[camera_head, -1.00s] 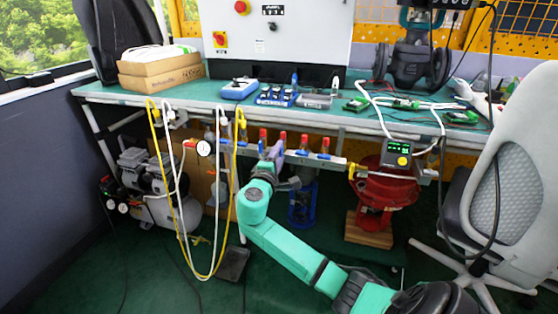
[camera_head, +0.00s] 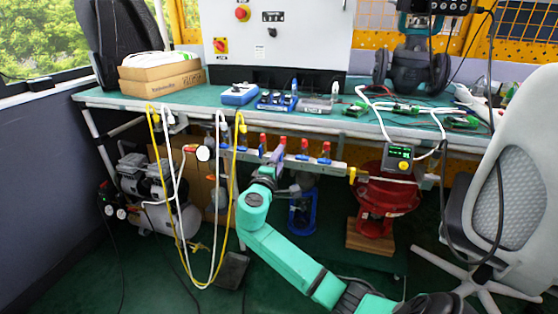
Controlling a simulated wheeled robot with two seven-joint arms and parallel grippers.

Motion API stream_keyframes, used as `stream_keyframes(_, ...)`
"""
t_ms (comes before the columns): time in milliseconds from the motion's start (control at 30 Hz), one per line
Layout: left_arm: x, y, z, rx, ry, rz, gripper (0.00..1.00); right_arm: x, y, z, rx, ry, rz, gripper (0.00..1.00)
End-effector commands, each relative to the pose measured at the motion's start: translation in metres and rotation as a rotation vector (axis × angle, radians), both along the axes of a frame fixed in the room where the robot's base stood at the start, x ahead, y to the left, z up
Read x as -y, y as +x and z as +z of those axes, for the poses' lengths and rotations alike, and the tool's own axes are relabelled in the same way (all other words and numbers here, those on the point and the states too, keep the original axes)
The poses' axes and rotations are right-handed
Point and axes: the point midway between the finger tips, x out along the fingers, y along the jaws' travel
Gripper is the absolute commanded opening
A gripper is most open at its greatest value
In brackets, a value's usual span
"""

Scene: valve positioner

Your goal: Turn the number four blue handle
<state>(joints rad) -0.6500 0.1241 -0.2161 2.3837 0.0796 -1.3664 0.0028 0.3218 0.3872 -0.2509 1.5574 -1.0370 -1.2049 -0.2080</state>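A row of small valves with red tops and blue handles runs along a metal bar under the bench's front edge. The rightmost red-topped valve (camera_head: 326,148) has its blue handle (camera_head: 323,160) in clear view. The valve left of it (camera_head: 304,146) also shows a blue handle (camera_head: 302,157). My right gripper (camera_head: 277,157) is at the bar, in front of the valves left of these, and partly hides them. Its fingertips are too small to tell whether they are open, shut or touching a handle. My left gripper is out of view.
The green bench (camera_head: 200,98) overhangs the bar. Yellow and white hoses (camera_head: 226,190) hang left of my arm. A grey chair (camera_head: 515,180) fills the right side.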

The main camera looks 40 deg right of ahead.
Motion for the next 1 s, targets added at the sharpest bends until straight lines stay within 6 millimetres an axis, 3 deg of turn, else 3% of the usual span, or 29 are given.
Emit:
stream_keyframes(267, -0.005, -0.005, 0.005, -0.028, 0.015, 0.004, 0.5, -0.013, -0.008, 0.001, 0.0, 0.0, 0.003, 0.62)
stream_keyframes(533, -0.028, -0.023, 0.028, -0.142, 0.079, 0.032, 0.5, -0.076, -0.052, 0.002, -0.001, 0.004, 0.003, 0.62)
stream_keyframes(700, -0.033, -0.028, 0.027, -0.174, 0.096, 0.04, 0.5, -0.108, -0.075, 0.0, -0.002, 0.002, 0.001, 0.62)
stream_keyframes(1000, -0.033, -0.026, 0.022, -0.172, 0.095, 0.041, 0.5, -0.12, -0.084, 0.0, 0.001, -0.001, -0.001, 0.62)
